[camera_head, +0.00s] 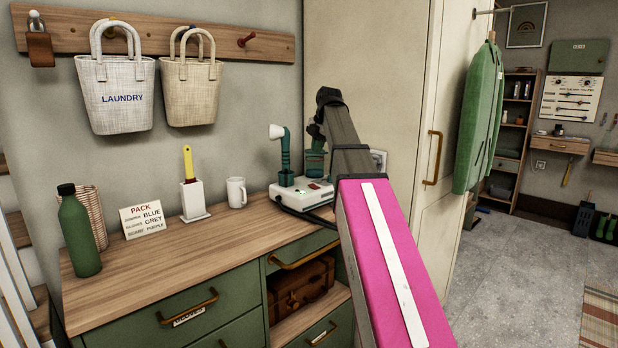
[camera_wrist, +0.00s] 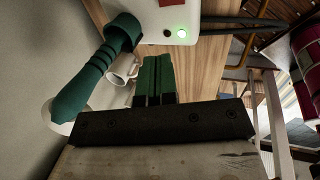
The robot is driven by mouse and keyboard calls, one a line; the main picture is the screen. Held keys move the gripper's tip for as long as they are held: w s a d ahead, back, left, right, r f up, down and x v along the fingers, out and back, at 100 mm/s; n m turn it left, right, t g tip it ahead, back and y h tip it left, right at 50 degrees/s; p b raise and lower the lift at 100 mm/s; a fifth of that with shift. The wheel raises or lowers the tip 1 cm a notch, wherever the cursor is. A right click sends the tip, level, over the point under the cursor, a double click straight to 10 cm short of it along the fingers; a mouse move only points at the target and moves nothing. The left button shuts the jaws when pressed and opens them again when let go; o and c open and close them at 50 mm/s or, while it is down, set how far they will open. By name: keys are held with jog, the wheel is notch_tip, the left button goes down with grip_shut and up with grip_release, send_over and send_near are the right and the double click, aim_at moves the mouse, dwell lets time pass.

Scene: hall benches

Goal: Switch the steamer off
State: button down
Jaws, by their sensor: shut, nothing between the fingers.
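The steamer (camera_head: 300,194) has a white base and stands at the right end of the wooden bench top. A green hose with a white head (camera_head: 277,131) rises from its left side. My arm hides part of the steamer in the head view.
A white mug (camera_head: 236,192), a brush in a white holder (camera_head: 193,197), a packing sign (camera_head: 143,219) and a green bottle (camera_head: 78,232) stand left on the bench. A tall cupboard (camera_head: 385,75) stands close at right. The bench front is clear.

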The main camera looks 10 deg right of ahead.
aim_at(310, 186)
jog(key=x, duration=1.4)
jog(key=shift+f, duration=0.3)
jog(key=shift+r, duration=0.1)
jog(key=shift+s+d+r, duration=0.25)
jog(key=shift+s+d, duration=0.15)
jog(key=shift+s, duration=0.2)
